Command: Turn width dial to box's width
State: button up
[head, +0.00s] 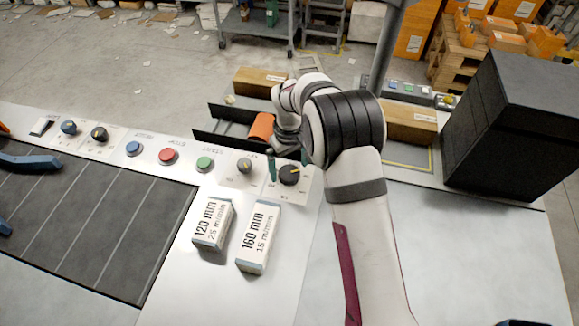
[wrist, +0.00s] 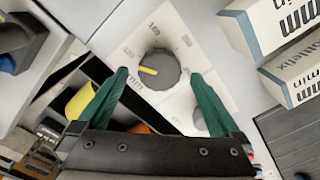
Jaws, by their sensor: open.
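The width dial (head: 289,175) is a dark round knob with a yellow pointer on a white plate of the console. In the head view its pointer aims up and right. In the wrist view the dial (wrist: 165,73) shows its pointer aimed left; small numbers ring it, one like 160 at the top. My gripper (wrist: 158,76) is open, its green fingers on either side of the knob, apart from it as far as I can tell. One cardboard box (head: 258,82) is behind the console, another (head: 410,122) right of my arm. Which is meant is unclear.
Two white blocks, marked 120 mm (head: 213,222) and 160 mm (head: 258,237), stand in front of the dial. A smaller knob (head: 244,166) and green (head: 205,164) and red (head: 168,156) buttons lie left. A black cabinet (head: 515,125) stands right. An orange part (head: 261,128) is behind.

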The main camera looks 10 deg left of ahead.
jog(key=shift+f, duration=0.7)
jog(key=shift+c, duration=0.2)
jog(key=c, duration=1.3)
jog(key=m, duration=0.5)
jog(key=shift+m, duration=0.4)
jog(key=m, duration=0.5)
jog(key=shift+m, duration=0.4)
